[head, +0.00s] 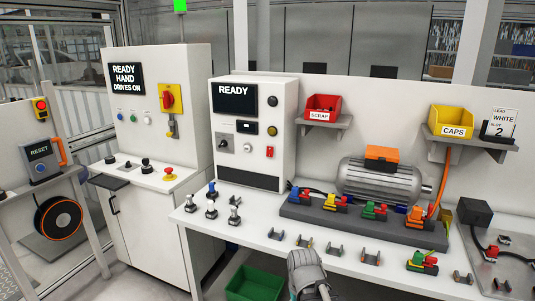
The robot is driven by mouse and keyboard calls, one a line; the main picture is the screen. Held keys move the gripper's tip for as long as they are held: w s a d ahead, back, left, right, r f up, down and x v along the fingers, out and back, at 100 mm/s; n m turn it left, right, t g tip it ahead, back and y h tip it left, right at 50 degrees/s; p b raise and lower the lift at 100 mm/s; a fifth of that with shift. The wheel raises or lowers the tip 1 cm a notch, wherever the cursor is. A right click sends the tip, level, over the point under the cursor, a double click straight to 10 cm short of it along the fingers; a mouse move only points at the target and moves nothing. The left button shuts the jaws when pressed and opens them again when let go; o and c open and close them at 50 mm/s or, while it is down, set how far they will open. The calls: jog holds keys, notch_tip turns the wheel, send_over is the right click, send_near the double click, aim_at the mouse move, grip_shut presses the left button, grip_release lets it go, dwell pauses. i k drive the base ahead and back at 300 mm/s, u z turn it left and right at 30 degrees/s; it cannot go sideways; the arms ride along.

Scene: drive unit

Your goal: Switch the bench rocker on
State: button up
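The white bench cabinet (266,108) stands at the left end of the bench, its screen (234,97) reading "READY". Its front carries a dark rectangular control with a light mark (246,127), a grey selector plate (224,145) and a small red switch (270,152). Which of these is the rocker, and its position, I cannot tell at this size. My gripper (308,272) is at the bottom centre, by the bench's front edge, well below and right of the cabinet. It touches no control; its fingers are too unclear to tell open from shut.
Several grey and blue-topped fittings (235,211) stand on the bench before the cabinet. A motor (380,184) and coloured clamps (373,210) sit on a dark plate to the right. A green bin (255,284) is below the bench. Another control cabinet (158,120) stands left.

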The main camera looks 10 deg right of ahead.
aim_at(270, 152)
jog(key=z, duration=0.1)
jog(key=i, duration=1)
jog(key=u, duration=0.1)
